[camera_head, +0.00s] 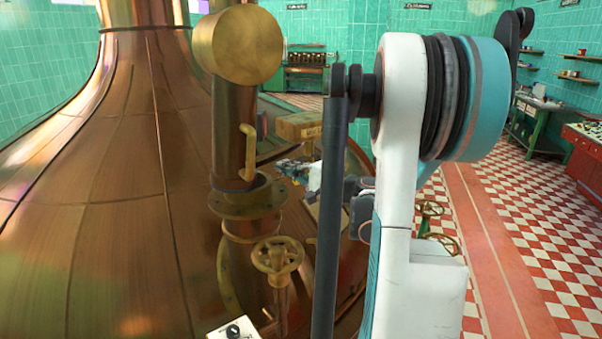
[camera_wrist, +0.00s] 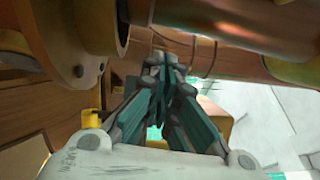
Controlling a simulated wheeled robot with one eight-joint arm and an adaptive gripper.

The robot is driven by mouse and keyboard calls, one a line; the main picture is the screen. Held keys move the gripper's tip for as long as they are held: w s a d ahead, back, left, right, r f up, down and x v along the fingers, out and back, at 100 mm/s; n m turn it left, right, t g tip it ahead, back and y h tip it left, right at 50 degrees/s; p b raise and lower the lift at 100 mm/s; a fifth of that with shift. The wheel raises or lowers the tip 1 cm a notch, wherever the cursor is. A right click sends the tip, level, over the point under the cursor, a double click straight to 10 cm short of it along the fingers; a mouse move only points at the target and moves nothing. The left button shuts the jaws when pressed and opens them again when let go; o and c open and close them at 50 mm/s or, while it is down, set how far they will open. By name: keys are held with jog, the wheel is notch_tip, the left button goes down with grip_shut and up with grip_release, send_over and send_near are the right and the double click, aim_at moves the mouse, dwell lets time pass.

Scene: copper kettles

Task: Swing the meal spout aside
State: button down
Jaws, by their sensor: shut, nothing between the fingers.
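The meal spout (camera_head: 233,125) is an upright copper pipe with a round brass cap at its top, standing in a flange on the kettle. A bent brass handle (camera_head: 248,152) is on its right side. My gripper (camera_head: 285,168) is just right of the pipe and handle, partly hidden by my arm. In the wrist view its fingers (camera_wrist: 165,62) are together with nothing between them. The copper pipe (camera_wrist: 195,55) crosses above the fingertips there, its flange at the left. I cannot tell whether the fingertips touch it.
The large copper kettle (camera_head: 90,180) fills the left. A brass handwheel (camera_head: 277,256) stands below the flange. A brass box (camera_head: 299,124) is behind my gripper. The checkered floor (camera_head: 535,220) at right is mostly clear, with a red table (camera_head: 583,160) at the edge.

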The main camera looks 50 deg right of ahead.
jog(key=w+a, duration=0.3)
jog(key=w, duration=0.1)
jog(key=shift+r, duration=0.25)
jog(key=shift+a, duration=0.1)
jog(key=shift+w+a+f+m+b, duration=0.15)
jog(key=shift+w+a+m+b, duration=0.1)
jog(key=shift+a, duration=0.35)
jog(key=shift+w+a+f+m+b, duration=0.15)
jog(key=shift+a+b, duration=0.1)
jog(key=shift+a, duration=0.35)
jog(key=w+a+m, duration=0.1)
jog(key=a, duration=0.3)
jog(key=w+a+r+m+t+b, duration=0.1)
jog(key=a+m, duration=0.1)
jog(key=a, duration=0.2)
jog(key=w+a+r+m+t, duration=0.1)
jog(key=a+m, duration=0.1)
jog(key=a, duration=0.3)
jog(key=shift+w+r+h+b, duration=0.15)
jog(key=shift+w+h+b, duration=0.1)
jog(key=shift+h+b, duration=0.15)
jog(key=shift+r+m, duration=0.15)
jog(key=shift+m, duration=0.15)
